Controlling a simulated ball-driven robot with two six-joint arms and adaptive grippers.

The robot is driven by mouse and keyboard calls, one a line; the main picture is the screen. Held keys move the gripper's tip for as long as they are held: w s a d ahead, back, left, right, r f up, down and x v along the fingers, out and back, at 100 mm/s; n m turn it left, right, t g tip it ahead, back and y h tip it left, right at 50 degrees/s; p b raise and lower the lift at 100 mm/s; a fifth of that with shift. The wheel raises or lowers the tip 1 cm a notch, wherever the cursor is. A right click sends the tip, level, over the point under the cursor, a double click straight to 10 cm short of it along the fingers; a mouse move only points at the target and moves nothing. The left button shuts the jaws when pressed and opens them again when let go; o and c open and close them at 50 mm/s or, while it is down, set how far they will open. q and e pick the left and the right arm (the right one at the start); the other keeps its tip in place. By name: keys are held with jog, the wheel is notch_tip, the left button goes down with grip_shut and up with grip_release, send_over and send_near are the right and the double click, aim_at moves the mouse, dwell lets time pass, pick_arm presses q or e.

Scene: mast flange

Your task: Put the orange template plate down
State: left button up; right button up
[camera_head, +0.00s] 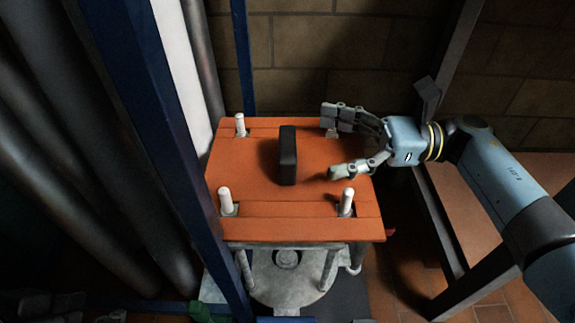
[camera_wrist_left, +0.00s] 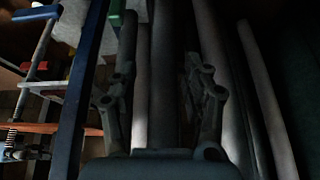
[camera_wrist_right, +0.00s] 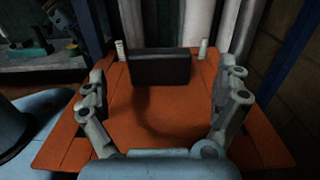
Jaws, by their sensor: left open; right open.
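The orange template plate (camera_head: 240,168) lies flat on top of the grey mast flange stand, with pale pegs (camera_head: 225,200) standing up through it near its corners. A black block-shaped handle (camera_head: 288,155) rises from its middle. My right gripper (camera_head: 330,143) is open and empty, to the right of the handle and apart from it. In the right wrist view the handle (camera_wrist_right: 162,68) stands beyond the spread fingers, with the plate (camera_wrist_right: 150,122) below. My left gripper (camera_wrist_left: 158,45) is open and empty in the left wrist view, away from the plate, before dark pipes.
A grey round base (camera_head: 290,285) with legs stands under the plate. A blue post (camera_head: 160,150) and large grey pipes (camera_head: 60,130) stand at the left. A brick wall (camera_head: 300,45) closes the back. A dark-framed table (camera_head: 480,200) is at the right.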

aim_at(288, 141)
jog(key=shift+a, duration=1)
jog(key=a, duration=0.1)
jog(key=a+b, duration=0.1)
jog(key=a, duration=0.2)
jog(key=shift+s+a+f, duration=0.1)
jog(key=shift+a+f, duration=0.1)
jog(key=shift+f, duration=0.05)
jog(key=shift+a+r+b, duration=0.1)
jog(key=shift+a+b, duration=0.2)
jog(key=shift+a, duration=0.15)
pick_arm(q)
jog(key=f+t, duration=0.2)
jog(key=shift+w+f, duration=0.3)
jog(key=shift+w, duration=0.05)
pick_arm(e)
jog(key=c, duration=1.5)
jog(key=shift+r, duration=0.1)
